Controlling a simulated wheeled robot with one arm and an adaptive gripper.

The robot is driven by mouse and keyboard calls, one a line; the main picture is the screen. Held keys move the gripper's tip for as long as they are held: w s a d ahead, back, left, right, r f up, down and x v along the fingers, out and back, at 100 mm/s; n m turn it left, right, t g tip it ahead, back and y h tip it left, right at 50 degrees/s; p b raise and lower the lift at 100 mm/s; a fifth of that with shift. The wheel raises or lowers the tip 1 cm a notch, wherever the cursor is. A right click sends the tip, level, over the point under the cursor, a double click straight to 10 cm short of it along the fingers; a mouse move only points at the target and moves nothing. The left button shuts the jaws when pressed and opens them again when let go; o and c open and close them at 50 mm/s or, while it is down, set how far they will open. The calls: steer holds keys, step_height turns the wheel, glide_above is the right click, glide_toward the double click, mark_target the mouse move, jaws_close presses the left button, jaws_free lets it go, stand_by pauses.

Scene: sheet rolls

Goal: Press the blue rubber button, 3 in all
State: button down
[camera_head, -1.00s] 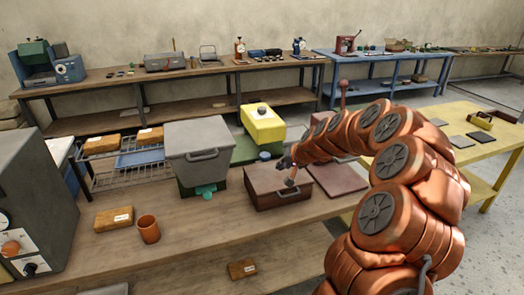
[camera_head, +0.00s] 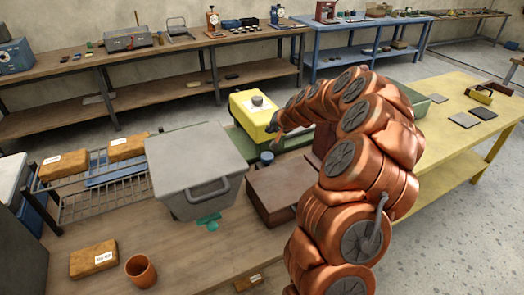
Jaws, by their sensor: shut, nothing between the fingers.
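A small blue round piece (camera_head: 266,158), which looks like the blue rubber button, stands low on the bench in front of the yellow box. The yellow box (camera_head: 246,112) has a round dark knob (camera_head: 257,101) on top. My gripper (camera_head: 273,128) is shut and empty, small in the view, at the right front edge of the yellow box and above the blue piece. I cannot tell whether its tips touch anything.
A grey lidded bin (camera_head: 196,165) stands left of the blue piece. A brown box (camera_head: 283,190) lies in front of it, partly behind my arm. A wire rack (camera_head: 85,195) with brown blocks, an orange cup (camera_head: 141,270) and a labelled block (camera_head: 93,259) are at left.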

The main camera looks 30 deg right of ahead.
steer(key=b, duration=0.3)
glide_above(266, 154)
steer(key=s, duration=0.2)
steer(key=f, duration=0.7)
steer(key=shift+w+f, duration=0.2)
steer(key=shift+f, duration=0.7)
steer(key=shift+f+b, duration=0.15)
steer(key=shift+b, duration=0.25)
steer(key=shift+f+b, duration=0.3)
steer(key=shift+b, duration=0.15)
steer(key=shift+f+b, duration=0.8)
steer(key=shift+f, duration=0.15)
stand_by(1.5)
steer(key=shift+r, duration=0.2)
steer(key=shift+r+p, duration=0.5)
steer(key=shift+r, duration=0.7)
